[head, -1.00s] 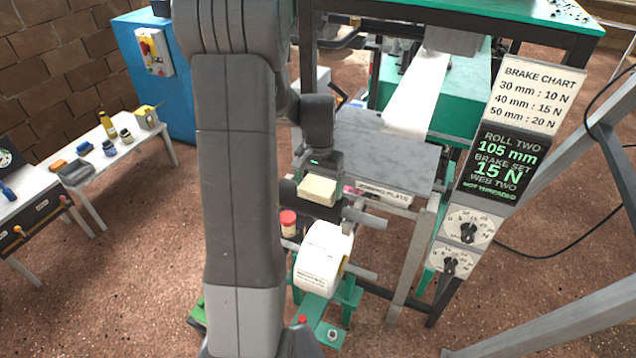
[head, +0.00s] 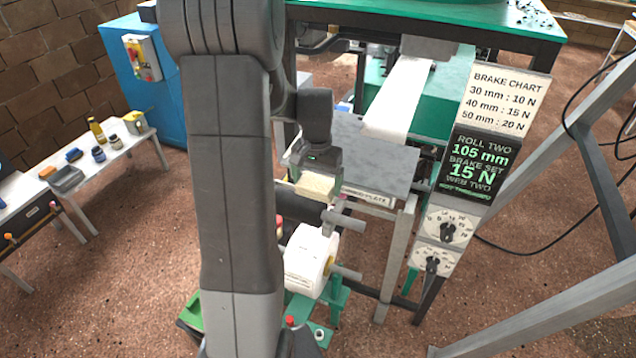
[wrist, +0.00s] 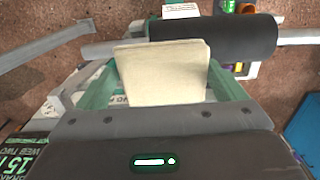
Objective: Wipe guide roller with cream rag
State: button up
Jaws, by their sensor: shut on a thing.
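My gripper (head: 314,172) is shut on the cream rag (head: 316,186), a folded pad that sticks out past the jaws. In the wrist view the rag (wrist: 162,75) lies ahead of the gripper (wrist: 160,108). A dark roller (wrist: 225,38) on a grey shaft, apparently the guide roller, runs across beyond it. The rag's far edge overlaps the dark roller in the picture; I cannot tell whether they touch. In the head view the grey shaft end (head: 345,220) shows right of the rag, and the dark part is mostly hidden by my arm and gripper.
A white paper roll (head: 308,262) sits below the gripper on the green frame. The grey splicing plate (head: 375,155) and a white web (head: 398,98) are behind. The brake chart and dials (head: 440,228) stand at the right. A side table (head: 120,160) is at the left.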

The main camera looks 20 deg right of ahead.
jog(key=shift+r+p, duration=1.05)
jog(key=shift+r, duration=0.8)
jog(key=shift+s+f, duration=0.1)
